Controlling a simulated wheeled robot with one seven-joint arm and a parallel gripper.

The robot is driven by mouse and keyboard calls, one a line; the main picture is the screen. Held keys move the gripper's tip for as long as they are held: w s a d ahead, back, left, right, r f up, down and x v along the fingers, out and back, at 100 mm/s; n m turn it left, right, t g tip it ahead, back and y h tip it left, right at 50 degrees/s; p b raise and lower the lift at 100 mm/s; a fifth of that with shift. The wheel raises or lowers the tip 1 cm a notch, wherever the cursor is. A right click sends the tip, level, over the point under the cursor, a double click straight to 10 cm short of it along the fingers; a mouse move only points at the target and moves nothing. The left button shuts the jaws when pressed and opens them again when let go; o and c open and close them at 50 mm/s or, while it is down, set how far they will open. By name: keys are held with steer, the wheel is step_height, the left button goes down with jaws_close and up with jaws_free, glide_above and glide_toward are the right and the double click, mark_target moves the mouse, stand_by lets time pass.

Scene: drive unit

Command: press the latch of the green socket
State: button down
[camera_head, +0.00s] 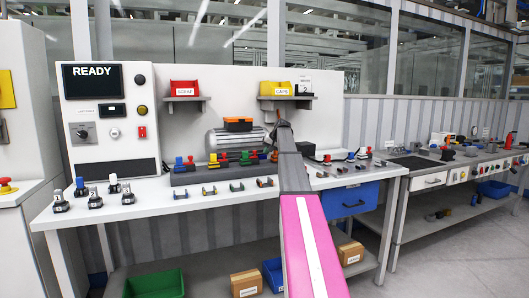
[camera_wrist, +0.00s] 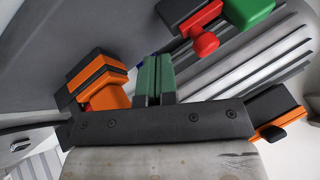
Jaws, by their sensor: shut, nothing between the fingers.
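A green block (camera_wrist: 245,10), probably the green socket, shows at the top of the wrist view, partly cut off. It sits beside a red block with a red round knob (camera_wrist: 204,43). I cannot make out the latch on the green one. My gripper (camera_wrist: 155,62) has its two greenish fingers together, with nothing between them. It is apart from the green block in the picture; the depth gap is unclear. In the head view my dark wrist (camera_head: 283,128) is at the right end of the drive unit, and the fingertips are hard to see.
The finned grey drive unit (camera_head: 218,139) stands behind a row of coloured connectors. Orange-and-black parts (camera_wrist: 98,80) (camera_wrist: 275,117) flank my fingers in the wrist view. Several loose parts lie along the bench front (camera_head: 150,208). Red and yellow bins (camera_head: 185,87) (camera_head: 276,88) are on shelves above.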

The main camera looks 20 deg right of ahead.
steer(key=v, duration=1)
steer(key=shift+d, duration=0.25)
steer(key=shift+s, duration=0.1)
